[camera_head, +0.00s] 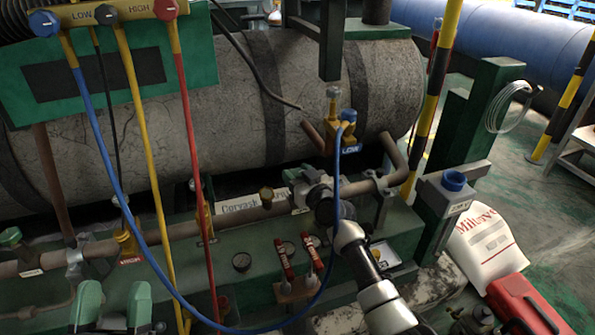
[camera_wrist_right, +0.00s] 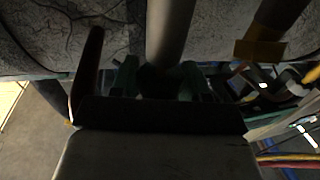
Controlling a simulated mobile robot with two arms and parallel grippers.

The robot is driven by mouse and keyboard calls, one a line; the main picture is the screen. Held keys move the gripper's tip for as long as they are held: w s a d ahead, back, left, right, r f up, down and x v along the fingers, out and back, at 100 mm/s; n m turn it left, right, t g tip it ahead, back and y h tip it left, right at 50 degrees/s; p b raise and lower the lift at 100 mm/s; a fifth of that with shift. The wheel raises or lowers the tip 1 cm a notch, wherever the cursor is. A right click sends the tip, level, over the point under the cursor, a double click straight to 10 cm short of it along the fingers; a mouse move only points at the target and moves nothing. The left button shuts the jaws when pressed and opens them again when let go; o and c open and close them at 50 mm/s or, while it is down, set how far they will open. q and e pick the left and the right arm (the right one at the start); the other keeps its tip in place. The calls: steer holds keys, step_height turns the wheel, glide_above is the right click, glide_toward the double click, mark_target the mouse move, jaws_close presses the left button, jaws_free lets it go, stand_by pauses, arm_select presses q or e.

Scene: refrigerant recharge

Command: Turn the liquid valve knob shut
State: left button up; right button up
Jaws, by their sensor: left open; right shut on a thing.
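My right arm reaches in from the lower right in the head view. Its gripper (camera_head: 313,190) is at the valve on the brown pipe below the tank, and its fingers are mostly hidden there. In the right wrist view its green fingers (camera_wrist_right: 160,82) are closed around a dark thing, which I take to be the liquid valve knob. A grey cylinder (camera_wrist_right: 171,28) stands just beyond the fingers. The knob's turn position cannot be seen. My left gripper (camera_head: 112,305) is open and empty at the lower left, its two green fingers apart.
The grey tank (camera_head: 215,85) lies behind the pipe. A blue hose (camera_head: 100,150), a yellow hose (camera_head: 148,165) and a red hose (camera_head: 188,115) hang from the gauge manifold. Two red-handled valves (camera_head: 285,262) stand on the green base. A white bag (camera_head: 485,240) is at the right.

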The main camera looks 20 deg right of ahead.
steer(key=shift+d+r+m+h+p, duration=0.15)
steer(key=shift+m+h+p, duration=0.25)
steer(key=shift+h+p, duration=0.3)
arm_select(q)
step_height(320, 180, down, 9)
steer(key=w+a+g+y+p, duration=0.1)
steer(key=a+g+y+p, duration=0.15)
steer(key=g, duration=0.65)
arm_select(e)
steer(key=shift+m+h+b, duration=0.3)
steer(key=shift+h+b, duration=0.05)
steer(key=shift+h, duration=0.05)
steer(key=m+h+p, duration=0.1)
steer(key=p, duration=0.2)
steer(key=shift+t+h, duration=0.3)
arm_select(q)
steer(key=s+a+f+g+y, duration=0.2)
steer(key=s+f+g+y, duration=0.1)
steer(key=s+f+g, duration=0.4)
steer(key=shift+s+a+f+n+g, duration=0.2)
steer(key=shift+s+n+g, duration=0.2)
steer(key=shift+g, duration=0.1)
arm_select(e)
steer(key=o, duration=0.9)
